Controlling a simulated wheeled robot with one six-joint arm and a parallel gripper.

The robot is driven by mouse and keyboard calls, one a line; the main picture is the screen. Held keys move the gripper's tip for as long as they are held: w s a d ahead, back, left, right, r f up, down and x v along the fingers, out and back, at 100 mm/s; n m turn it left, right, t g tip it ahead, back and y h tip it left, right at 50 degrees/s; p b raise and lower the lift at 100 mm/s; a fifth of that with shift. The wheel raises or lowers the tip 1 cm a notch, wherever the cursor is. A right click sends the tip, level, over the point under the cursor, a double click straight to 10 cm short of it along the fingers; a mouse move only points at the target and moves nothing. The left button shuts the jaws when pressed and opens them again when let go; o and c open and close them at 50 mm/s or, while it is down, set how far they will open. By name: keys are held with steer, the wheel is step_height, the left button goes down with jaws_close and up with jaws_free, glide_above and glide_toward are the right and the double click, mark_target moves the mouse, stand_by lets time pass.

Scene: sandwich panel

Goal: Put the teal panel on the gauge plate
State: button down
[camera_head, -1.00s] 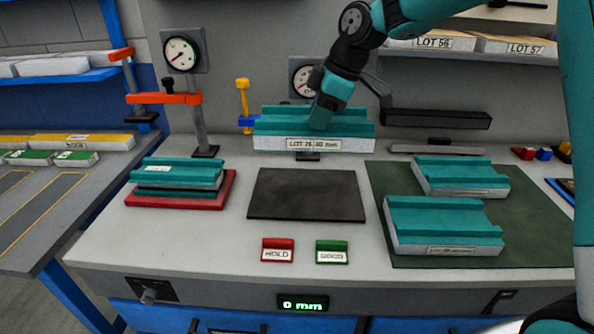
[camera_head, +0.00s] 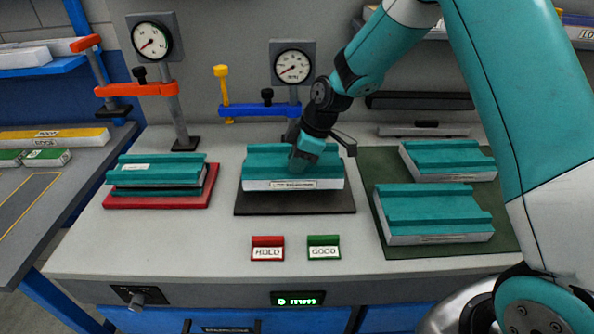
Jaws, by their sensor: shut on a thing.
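The teal panel (camera_head: 270,165) has a ribbed teal top and a pale front edge with a lot label. It sits at or just above the black gauge plate (camera_head: 243,206) in the middle of the bench; I cannot tell whether it touches. The plate's front and side margins show around it. My gripper (camera_head: 300,163) is shut on the panel's top, right of its middle. The fingertips are hard to see behind the wrist.
Two more teal-topped panels (camera_head: 432,208) lie on the green mat (camera_head: 385,250) at right. Teal pieces (camera_head: 158,170) lie on a red tray (camera_head: 112,203) at left. Red HOLD (camera_head: 267,248) and green GOOD (camera_head: 323,247) signs stand in front. Dial gauges (camera_head: 292,65) rise behind.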

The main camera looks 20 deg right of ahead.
step_height(320, 180, down, 4)
steer(key=shift+f+p, duration=0.1)
steer(key=shift+p, duration=0.2)
steer(key=c, duration=0.9)
jaws_free()
steer(key=s+a+b+v, duration=0.1)
steer(key=b+v, duration=0.1)
steer(key=v, duration=1)
steer(key=s+a+r+m, duration=0.2)
steer(key=s+r, duration=0.1)
steer(key=s, duration=0.6)
steer(key=s+a+r+m+g, duration=0.1)
steer(key=s+a+r+m, duration=0.2)
steer(key=s, duration=0.6)
steer(key=s+a+r+m, duration=0.2)
steer(key=s+a+r, duration=0.1)
steer(key=s, duration=0.7)
steer(key=shift+s+m+g, duration=0.1)
steer(key=shift+m+g, duration=0.2)
steer(key=shift+g, duration=0.1)
